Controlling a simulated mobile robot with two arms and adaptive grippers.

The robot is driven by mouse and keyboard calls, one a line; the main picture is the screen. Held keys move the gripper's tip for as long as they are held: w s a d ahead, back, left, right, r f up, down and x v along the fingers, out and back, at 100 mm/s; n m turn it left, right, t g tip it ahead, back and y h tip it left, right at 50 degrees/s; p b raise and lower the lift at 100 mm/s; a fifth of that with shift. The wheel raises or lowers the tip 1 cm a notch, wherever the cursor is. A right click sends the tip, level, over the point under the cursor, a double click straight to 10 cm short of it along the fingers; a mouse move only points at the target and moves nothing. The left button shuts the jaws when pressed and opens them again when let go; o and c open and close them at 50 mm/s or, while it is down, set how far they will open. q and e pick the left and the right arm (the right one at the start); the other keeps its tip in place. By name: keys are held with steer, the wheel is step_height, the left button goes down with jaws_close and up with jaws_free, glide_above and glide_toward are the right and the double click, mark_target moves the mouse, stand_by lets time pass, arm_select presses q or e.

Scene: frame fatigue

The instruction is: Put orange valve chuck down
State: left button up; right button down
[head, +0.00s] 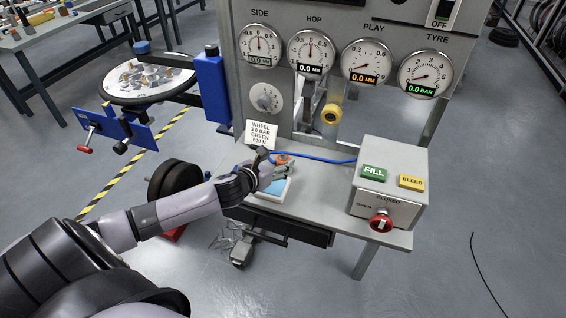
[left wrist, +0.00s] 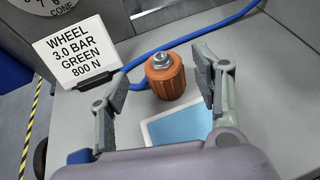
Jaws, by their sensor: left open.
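The orange valve chuck (left wrist: 165,77) with a metal tip stands upright on the grey bench top (left wrist: 270,75), joined to or touching a blue hose (left wrist: 205,32). In the head view the chuck (head: 282,159) shows small and partly hidden by my gripper. My left gripper (left wrist: 168,85) is open, with one finger on each side of the chuck and visible gaps between. In the head view the left gripper (head: 282,172) is over the bench's left part. My right gripper is not in view.
A white-framed blue pad (left wrist: 180,127) lies just in front of the chuck. A sign (left wrist: 76,48) stands to its left. A grey box (head: 388,180) with FILL and BLEED buttons and a red knob (head: 381,221) stands at right. Gauges (head: 311,50) line the panel behind.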

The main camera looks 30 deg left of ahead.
mark_target(282, 159)
arm_select(q)
steer(key=shift+x, duration=1.95)
steer(key=shift+d, duration=0.15)
steer(key=c, duration=1.4)
steer(key=shift+r, duration=0.1)
